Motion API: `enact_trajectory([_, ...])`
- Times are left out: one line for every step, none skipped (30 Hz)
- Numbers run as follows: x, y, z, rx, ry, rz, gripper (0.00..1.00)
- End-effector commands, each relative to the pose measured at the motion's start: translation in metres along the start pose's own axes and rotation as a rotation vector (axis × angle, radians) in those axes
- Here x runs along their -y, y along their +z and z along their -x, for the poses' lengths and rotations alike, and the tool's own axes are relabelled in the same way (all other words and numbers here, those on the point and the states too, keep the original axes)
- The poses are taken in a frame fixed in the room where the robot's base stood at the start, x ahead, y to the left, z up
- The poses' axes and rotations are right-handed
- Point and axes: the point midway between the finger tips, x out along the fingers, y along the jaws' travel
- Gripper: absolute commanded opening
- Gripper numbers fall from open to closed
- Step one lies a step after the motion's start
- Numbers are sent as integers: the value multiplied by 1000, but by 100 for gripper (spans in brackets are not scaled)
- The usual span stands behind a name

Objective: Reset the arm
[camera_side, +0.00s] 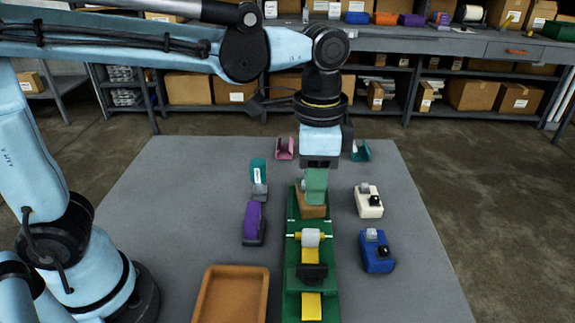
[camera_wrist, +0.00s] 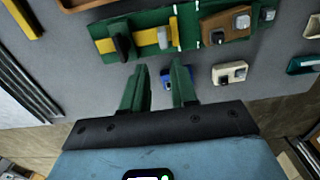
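My gripper (camera_side: 315,190) hangs pointing down over the far part of the green fixture board (camera_side: 291,250). In the wrist view, the green fingers of my gripper (camera_wrist: 159,72) stand apart with nothing held between them. A brown block (camera_side: 312,211) sits on the board close below the fingers in the side view, partly hidden; it also shows in the wrist view (camera_wrist: 213,32). I cannot tell the exact gap between them.
Right of the board are a cream block (camera_side: 369,203) and a blue block (camera_side: 376,253). Left are a purple piece (camera_side: 253,222), a teal-topped piece (camera_side: 258,176) and an orange-brown tray (camera_side: 208,300). Pink (camera_side: 284,149) and teal (camera_side: 360,151) holders stand behind.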

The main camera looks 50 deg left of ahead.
Motion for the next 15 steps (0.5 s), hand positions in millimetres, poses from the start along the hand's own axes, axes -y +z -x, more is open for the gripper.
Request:
enact_trajectory([0,0,0,0,0,0,28])
enact_trajectory([0,0,1,0,0,0,28])
enact_trajectory([0,0,0,0,0,0,28])
enact_trajectory([0,0,0,0,0,0,28])
enact_trajectory([0,0,0,0,0,0,28])
enact_trajectory([0,0,0,0,0,0,28])
enact_trajectory([0,0,0,0,0,0,28])
enact_trajectory([0,0,0,0,0,1,28])
enact_trajectory([1,1,0,-3,-1,4,28])
enact_trajectory([2,2,0,-7,-3,10,28])
enact_trajectory([3,4,0,-14,-5,20,28])
enact_trajectory([6,7,0,-27,-10,39,28])
enact_trajectory([9,11,0,-41,-16,59,28])
enact_trajectory([12,15,0,-58,-22,83,28])
enact_trajectory([17,22,-1,-85,-33,120,28])
